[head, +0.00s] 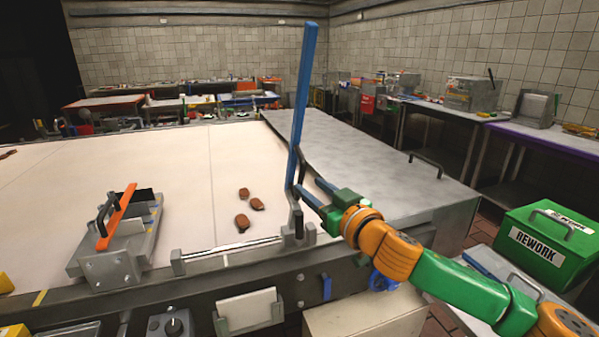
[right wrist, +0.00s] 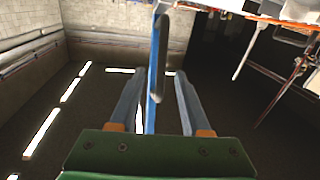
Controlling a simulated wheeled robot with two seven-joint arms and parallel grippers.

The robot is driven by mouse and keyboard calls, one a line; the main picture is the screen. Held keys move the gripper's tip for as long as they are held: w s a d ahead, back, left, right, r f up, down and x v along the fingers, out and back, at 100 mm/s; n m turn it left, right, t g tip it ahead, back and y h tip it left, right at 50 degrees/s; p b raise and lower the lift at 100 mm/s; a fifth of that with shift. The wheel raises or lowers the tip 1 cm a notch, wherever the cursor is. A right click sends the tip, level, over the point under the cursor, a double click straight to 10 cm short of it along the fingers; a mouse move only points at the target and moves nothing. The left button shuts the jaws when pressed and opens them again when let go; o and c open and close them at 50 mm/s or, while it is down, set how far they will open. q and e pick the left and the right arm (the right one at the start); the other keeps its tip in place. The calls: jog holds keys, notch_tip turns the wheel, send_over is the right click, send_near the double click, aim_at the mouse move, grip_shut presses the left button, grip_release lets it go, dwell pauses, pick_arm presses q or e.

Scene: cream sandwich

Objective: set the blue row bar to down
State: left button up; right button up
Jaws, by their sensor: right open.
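The blue row bar (head: 303,95) stands upright, tilted slightly, at the right front corner of the pale conveyor surface. Its lower end meets a grey hinge bracket (head: 292,238). A dark handle (right wrist: 160,55) is on the bar. My right gripper (head: 306,184) is at the bar's lower part, coming in from the right, with its blue fingers apart. In the right wrist view, the bar (right wrist: 151,110) and handle show between the two open fingers, with gaps on both sides. Whether any finger touches is unclear. My left gripper is not in view.
Several brown cream sandwich pieces (head: 243,220) lie on the pale surface (head: 180,180). A metal fixture with an orange bar (head: 116,217) stands at the left. A grey metal top (head: 370,150) lies right of the bar. A green REWORK box (head: 548,245) stands at the far right.

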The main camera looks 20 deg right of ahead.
aim_at(302, 181)
jog(key=p+x, duration=0.1)
jog(key=x, duration=0.4)
jog(key=shift+s, duration=0.15)
jog(key=shift+c, duration=0.4)
jog(key=shift+a, duration=0.1)
grip_shut()
dwell(0.7)
